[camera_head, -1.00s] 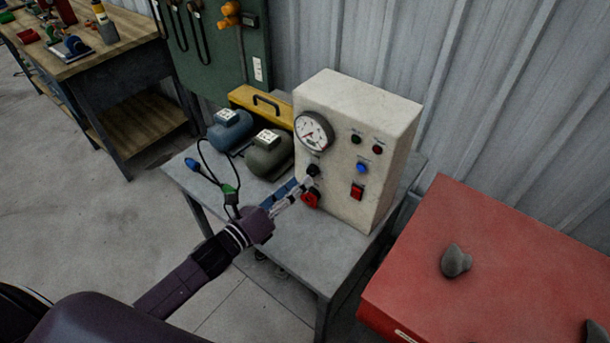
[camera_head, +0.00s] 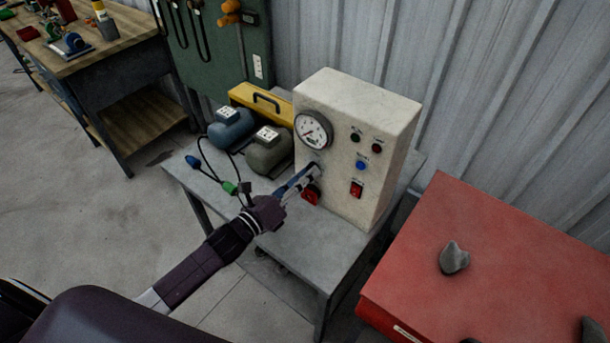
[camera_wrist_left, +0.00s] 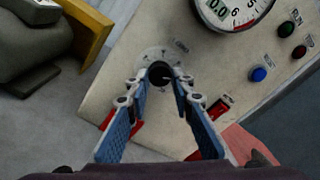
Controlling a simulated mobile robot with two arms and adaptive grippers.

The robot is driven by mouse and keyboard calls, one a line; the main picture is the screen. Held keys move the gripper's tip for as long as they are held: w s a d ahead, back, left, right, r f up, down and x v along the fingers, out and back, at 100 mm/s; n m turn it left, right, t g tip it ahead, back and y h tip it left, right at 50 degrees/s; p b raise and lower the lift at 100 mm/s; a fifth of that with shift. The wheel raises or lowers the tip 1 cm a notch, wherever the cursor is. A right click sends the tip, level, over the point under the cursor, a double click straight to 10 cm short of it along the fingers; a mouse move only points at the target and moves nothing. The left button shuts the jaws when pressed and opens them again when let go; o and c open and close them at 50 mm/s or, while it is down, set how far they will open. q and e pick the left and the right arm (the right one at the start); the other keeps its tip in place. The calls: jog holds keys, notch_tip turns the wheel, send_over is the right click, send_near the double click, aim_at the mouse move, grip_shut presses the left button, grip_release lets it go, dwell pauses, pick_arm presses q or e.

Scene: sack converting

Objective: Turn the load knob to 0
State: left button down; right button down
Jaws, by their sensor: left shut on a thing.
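The load knob (camera_wrist_left: 160,72) is a small black knob on a pale round scale marked LOAD, on the front of the cream control box (camera_head: 382,113). My left gripper (camera_wrist_left: 159,88) is shut on the knob, with one blue-padded finger on each side. In the head view my left gripper (camera_head: 314,171) reaches the panel below the gauge and hides the knob. The knob's pointer and setting are too small to read. The round gauge (camera_head: 313,131) has a small display that seems to read 0.0 in the wrist view. My right gripper is not in view.
A red part (camera_head: 311,196) sits just below my left fingers. A blue button (camera_head: 362,165) and a red switch (camera_head: 357,190) are to the right. Blue (camera_head: 230,129) and dark green (camera_head: 268,153) motor-like units stand left on the grey table (camera_head: 290,248). A red cabinet (camera_head: 510,250) stands right.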

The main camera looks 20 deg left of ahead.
pick_arm(q)
jog(key=shift+n, duration=0.4)
jog(key=m+p, duration=0.1)
jog(key=m, duration=1)
jog(key=m+y+p, duration=0.1)
jog(key=m, duration=0.9)
jog(key=m+y+p, duration=0.1)
jog(key=m, duration=1)
jog(key=shift+m+t, duration=0.3)
jog(key=shift+t, duration=0.1)
dwell(0.6)
jog(key=c, duration=1.7)
grip_release()
jog(key=shift+r, duration=0.15)
